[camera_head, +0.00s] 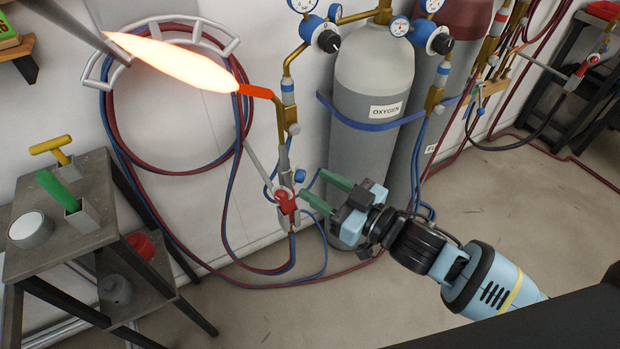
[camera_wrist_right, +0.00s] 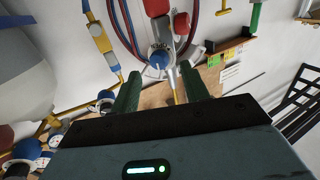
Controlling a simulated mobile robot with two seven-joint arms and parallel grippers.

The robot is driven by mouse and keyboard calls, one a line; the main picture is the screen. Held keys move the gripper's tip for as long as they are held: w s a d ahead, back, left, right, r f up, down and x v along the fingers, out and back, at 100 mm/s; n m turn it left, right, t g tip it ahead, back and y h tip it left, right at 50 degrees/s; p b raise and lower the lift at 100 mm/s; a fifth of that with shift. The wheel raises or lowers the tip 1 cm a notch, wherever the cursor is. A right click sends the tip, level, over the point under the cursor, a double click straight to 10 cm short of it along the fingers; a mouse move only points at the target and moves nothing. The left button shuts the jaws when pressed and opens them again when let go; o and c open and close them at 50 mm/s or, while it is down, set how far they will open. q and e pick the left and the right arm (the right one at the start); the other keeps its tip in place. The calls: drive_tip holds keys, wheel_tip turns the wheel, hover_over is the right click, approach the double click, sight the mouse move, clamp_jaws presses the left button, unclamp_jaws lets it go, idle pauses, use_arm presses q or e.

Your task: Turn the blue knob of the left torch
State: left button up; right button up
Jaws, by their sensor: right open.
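The left torch (camera_head: 284,155) hangs upright by the wall, with a glowing orange tip and a long flame (camera_head: 175,62) pointing left. Its blue knob (camera_head: 300,176) is on the right side of the body, just above a red knob (camera_head: 287,200). My right gripper (camera_head: 311,184) is open, its two green fingers pointing left at the torch, close to the blue knob. In the right wrist view the blue knob (camera_wrist_right: 160,57) shows ahead, between the open fingertips (camera_wrist_right: 160,69). Whether the fingers reach around it I cannot tell. My left gripper is out of view.
A grey oxygen cylinder (camera_head: 372,75) with a blue strap stands behind my right gripper, a maroon one (camera_head: 455,22) beside it. Red and blue hoses (camera_head: 225,210) hang around the torch. A grey side table (camera_head: 85,250) stands at the left.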

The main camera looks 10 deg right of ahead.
sight(303, 177)
drive_tip(key=shift+x, duration=1.5)
drive_tip(key=c, duration=1)
